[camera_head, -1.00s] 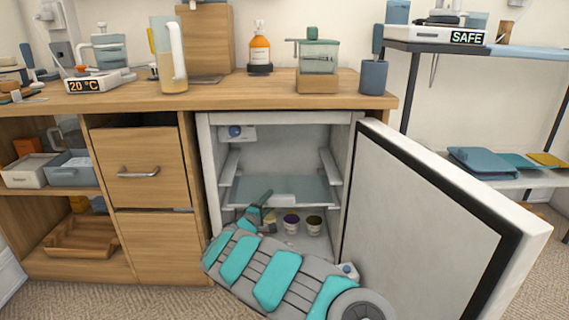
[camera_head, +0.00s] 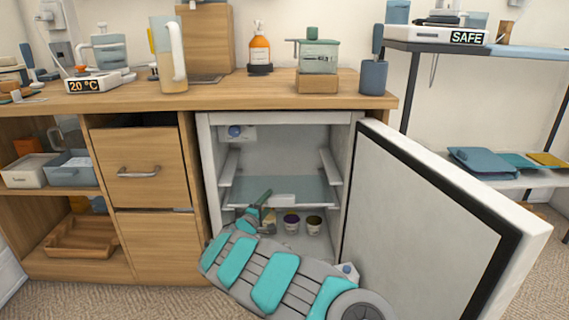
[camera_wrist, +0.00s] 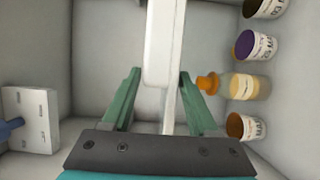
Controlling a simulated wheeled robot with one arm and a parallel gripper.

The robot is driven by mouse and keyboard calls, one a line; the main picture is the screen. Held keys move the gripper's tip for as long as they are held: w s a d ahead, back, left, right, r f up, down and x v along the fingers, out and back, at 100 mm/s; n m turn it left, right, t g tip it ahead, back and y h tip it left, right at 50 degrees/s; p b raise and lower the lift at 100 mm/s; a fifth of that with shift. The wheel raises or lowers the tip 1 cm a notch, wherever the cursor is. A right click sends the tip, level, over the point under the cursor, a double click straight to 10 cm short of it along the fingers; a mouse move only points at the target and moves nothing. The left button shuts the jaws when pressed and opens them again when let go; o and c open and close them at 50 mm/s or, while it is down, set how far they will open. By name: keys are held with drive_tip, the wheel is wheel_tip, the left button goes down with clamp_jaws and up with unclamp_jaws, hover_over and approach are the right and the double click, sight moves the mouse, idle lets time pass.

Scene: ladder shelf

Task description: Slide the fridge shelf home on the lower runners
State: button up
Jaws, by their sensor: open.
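The fridge shelf (camera_head: 305,188), a clear pane with a white front strip, lies roughly level inside the open fridge, low between the side walls. In the wrist view the shelf (camera_wrist: 160,60) appears edge-on as a white strip running between my fingers. My gripper (camera_head: 263,205) is at the shelf's front edge, left of its middle. In the wrist view my gripper (camera_wrist: 158,80) has its green fingers apart, one on each side of the strip, with gaps showing. How the shelf's sides sit on the lower runners is too small to tell.
Jars (camera_head: 313,225) stand on the fridge floor below the shelf, near my right finger in the wrist view (camera_wrist: 250,87). The fridge door (camera_head: 430,215) stands wide open at right. Drawers (camera_head: 140,170) flank the left. A small white box (camera_wrist: 30,118) is on the fridge wall.

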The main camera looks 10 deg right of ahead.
drive_tip(key=shift+s+a, duration=0.35)
drive_tip(key=shift+s, duration=0.1)
drive_tip(key=shift+s+a, duration=0.25)
drive_tip(key=shift+s, duration=0.05)
drive_tip(key=shift+s+a, duration=0.25)
drive_tip(key=shift+s, duration=0.2)
drive_tip(key=o, duration=0.6)
drive_tip(key=shift+c, duration=0.2)
drive_tip(key=c, duration=0.6)
drive_tip(key=shift+o, duration=0.2)
